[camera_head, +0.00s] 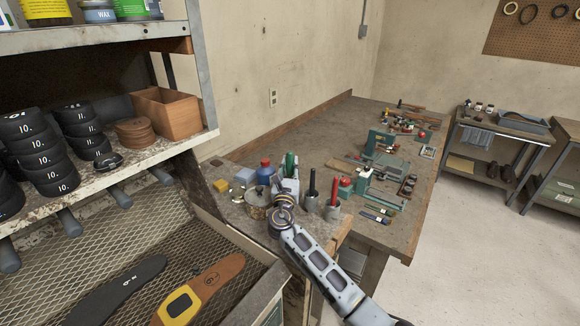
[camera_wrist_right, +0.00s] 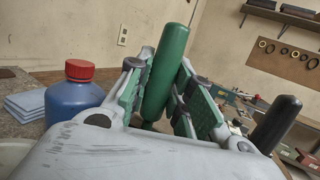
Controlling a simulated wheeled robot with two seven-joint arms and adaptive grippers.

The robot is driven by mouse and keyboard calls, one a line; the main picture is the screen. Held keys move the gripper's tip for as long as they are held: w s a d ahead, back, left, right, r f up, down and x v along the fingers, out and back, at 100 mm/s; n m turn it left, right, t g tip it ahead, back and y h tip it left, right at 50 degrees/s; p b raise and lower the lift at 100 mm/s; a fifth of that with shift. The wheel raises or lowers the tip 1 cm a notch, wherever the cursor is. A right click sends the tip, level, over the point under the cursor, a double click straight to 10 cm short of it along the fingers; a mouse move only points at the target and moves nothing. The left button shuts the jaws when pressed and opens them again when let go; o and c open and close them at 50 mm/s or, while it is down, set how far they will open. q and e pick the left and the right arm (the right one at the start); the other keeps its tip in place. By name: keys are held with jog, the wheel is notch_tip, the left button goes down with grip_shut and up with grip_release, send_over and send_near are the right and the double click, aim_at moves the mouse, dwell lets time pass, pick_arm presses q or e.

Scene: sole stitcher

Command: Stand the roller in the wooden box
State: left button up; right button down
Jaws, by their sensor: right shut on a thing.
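The roller shows as a green handle (camera_head: 290,161) standing up between the fingers of my right gripper (camera_head: 286,184), over the near end of the workbench. In the right wrist view, the thick green handle (camera_wrist_right: 167,72) is clasped between both fingers, tilted slightly in the picture. Its lower end is hidden by the gripper, so I cannot tell whether it touches the bench. The wooden box (camera_head: 181,121) is orange-brown and sits on the shelf at the left, away from the gripper. Its inside is mostly hidden. My left gripper is not in view.
A blue bottle with a red cap (camera_head: 265,172), a tin (camera_head: 258,205) and dark-handled tools (camera_head: 312,185) crowd around the gripper. The shelf's metal post (camera_head: 199,60) stands beside the box.

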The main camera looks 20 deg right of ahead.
jog(key=shift+f, duration=0.2)
jog(key=c, duration=1.7)
grip_release()
jog(key=o, duration=0.5)
jog(key=shift+s+f, duration=0.1)
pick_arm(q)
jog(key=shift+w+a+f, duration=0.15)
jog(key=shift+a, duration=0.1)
pick_arm(e)
jog(key=v, duration=1.2)
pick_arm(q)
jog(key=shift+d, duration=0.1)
pick_arm(e)
jog(key=shift+d, duration=0.1)
